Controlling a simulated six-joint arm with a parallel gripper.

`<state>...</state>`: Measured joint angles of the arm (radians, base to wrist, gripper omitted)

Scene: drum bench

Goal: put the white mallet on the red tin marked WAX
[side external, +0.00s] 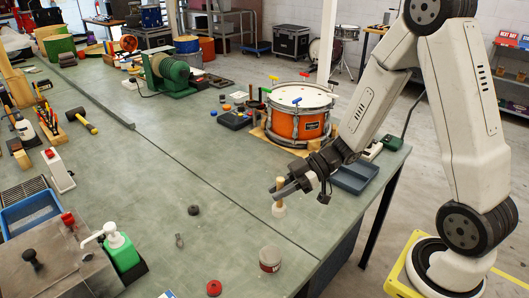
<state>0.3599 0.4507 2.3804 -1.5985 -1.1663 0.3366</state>
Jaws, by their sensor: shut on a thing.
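The white mallet (279,210) has a short wooden handle and a pale head. It hangs upright, head down, in my gripper (281,189). My gripper is shut on its handle and holds it over the right part of the bench. A small round tin (270,260) with a dark red side and a greyish top stands near the bench's front right edge. It is below the mallet in the picture, and the two are apart. Any lettering on the tin is too small to read.
An orange drum (297,122) stands behind my gripper, with a blue-grey tray (354,176) to its right. A red round cap (214,288) and a dark puck (193,210) lie left of the tin. A green pump bottle (122,252) stands farther left. The bench around the tin is clear.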

